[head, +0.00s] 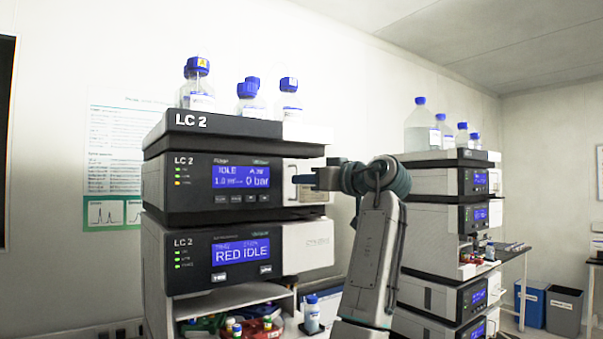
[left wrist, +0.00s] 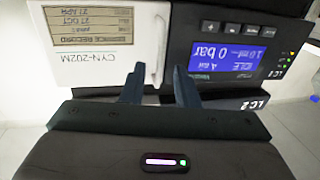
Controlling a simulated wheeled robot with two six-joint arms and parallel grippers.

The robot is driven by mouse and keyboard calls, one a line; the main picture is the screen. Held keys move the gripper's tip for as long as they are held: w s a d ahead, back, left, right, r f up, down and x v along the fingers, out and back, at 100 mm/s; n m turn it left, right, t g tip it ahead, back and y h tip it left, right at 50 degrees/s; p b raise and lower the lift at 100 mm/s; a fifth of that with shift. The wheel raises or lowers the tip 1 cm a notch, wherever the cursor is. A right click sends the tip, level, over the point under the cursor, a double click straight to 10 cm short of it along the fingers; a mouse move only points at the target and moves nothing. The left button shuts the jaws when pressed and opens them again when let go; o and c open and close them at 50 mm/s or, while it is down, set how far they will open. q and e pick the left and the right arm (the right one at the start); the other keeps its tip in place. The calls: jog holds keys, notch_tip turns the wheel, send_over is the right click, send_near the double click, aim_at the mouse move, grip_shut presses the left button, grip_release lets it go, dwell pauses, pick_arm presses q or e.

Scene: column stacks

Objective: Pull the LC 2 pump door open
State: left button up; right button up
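The LC 2 pump (head: 222,183) is the upper module under the LC 2 tray (head: 230,126), with a blue display showing 0 bar. Its white door (head: 308,163) on the right looks closed. In the left wrist view, which is upside down, the door (left wrist: 95,62) carries a label and a white upright handle (left wrist: 158,45). My left gripper (head: 303,180) is at the door's front in the head view. In the left wrist view its two dark fingers (left wrist: 159,78) stand apart, one on each side of the handle. Contact cannot be told. My right gripper is out of view.
Blue-capped bottles (head: 288,100) stand on the stack's top. Below the pump is another module (head: 220,255) and an open shelf with coloured items (head: 238,325). A second stack (head: 440,230) stands to the right, behind my arm. Bins (head: 564,309) are at the far right.

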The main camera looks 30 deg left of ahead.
pick_arm(q)
jog(key=shift+w+a, duration=0.15)
jog(key=shift+a, duration=0.4)
jog(key=shift+w+a, duration=0.15)
jog(key=shift+a, duration=0.35)
grip_shut()
jog(key=shift+p, duration=0.3)
